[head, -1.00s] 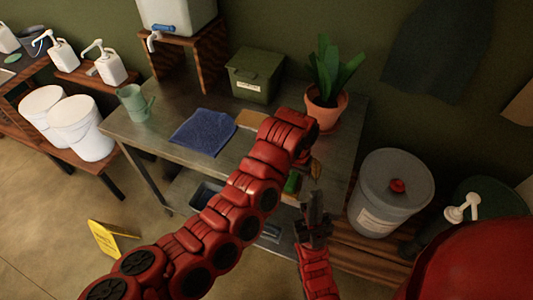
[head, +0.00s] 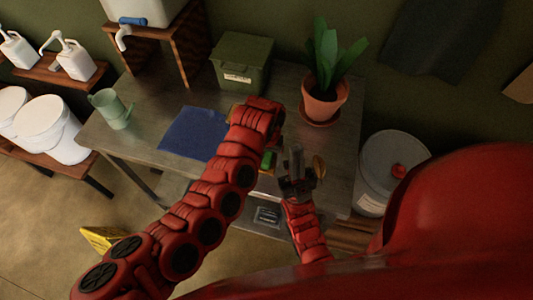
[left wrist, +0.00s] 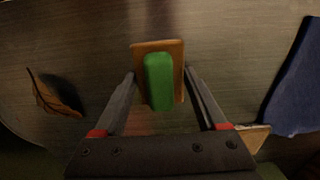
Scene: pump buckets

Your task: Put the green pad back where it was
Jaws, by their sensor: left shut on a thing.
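The green pad (left wrist: 159,80) lies lengthwise on a flat tan piece (left wrist: 158,46) between my left gripper's fingers (left wrist: 160,76) in the left wrist view. My left gripper is shut on it, above the grey table. In the head view, the pad (head: 268,160) shows only as a small green patch beside my left wrist, which hides most of the gripper. My right gripper (head: 297,162) points up to the right of the pad; whether its fingers are open is unclear.
A blue cloth (head: 194,133) lies on the table left of my left arm. A brown leaf (left wrist: 52,96) lies near the pad. A lidded bucket (head: 377,190) stands at right.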

